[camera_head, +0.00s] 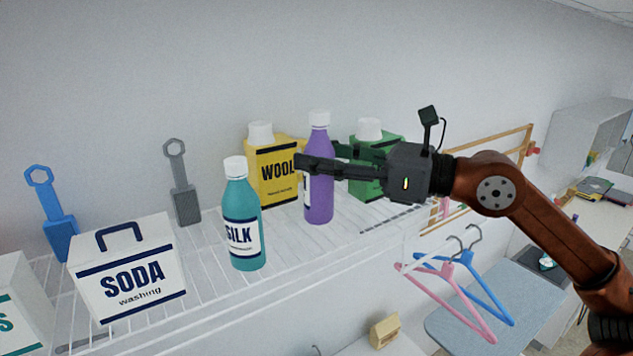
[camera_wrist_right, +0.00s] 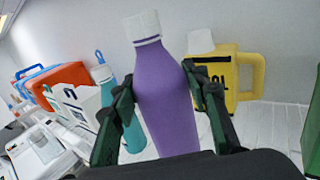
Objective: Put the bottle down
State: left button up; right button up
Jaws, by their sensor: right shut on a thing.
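A purple bottle (camera_head: 319,178) with a white cap is upright at the white wire shelf (camera_head: 215,290), between the teal SILK bottle (camera_head: 244,225) and a green container (camera_head: 369,183). My right gripper (camera_head: 312,166) is shut on the purple bottle around its upper body. In the right wrist view the purple bottle (camera_wrist_right: 168,100) stands between the two dark fingers. I cannot tell whether its base touches the shelf. My left gripper is not in view.
A yellow WOOL jug (camera_head: 272,172) stands close behind the purple bottle. A white SODA box (camera_head: 128,272), a blue brush (camera_head: 52,215) and a grey brush (camera_head: 184,190) are further left. Pink and blue hangers (camera_head: 455,290) hang below at the right.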

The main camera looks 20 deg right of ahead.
aim_at(317, 181)
jog(key=shift+w+d+f, duration=0.15)
jog(key=shift+w+f, duration=0.7)
jog(key=shift+f, duration=0.05)
jog(key=f, duration=0.2)
jog(key=f+b, duration=0.1)
jog(key=shift+w+f, duration=0.1)
jog(key=shift+w, duration=0.15)
jog(key=shift+s+f, duration=0.1)
jog(key=shift+f, duration=0.1)
jog(key=shift+f+b, duration=0.15)
jog(key=shift+b, duration=0.15)
jog(key=o, duration=1.4)
jog(key=shift+c, duration=0.2)
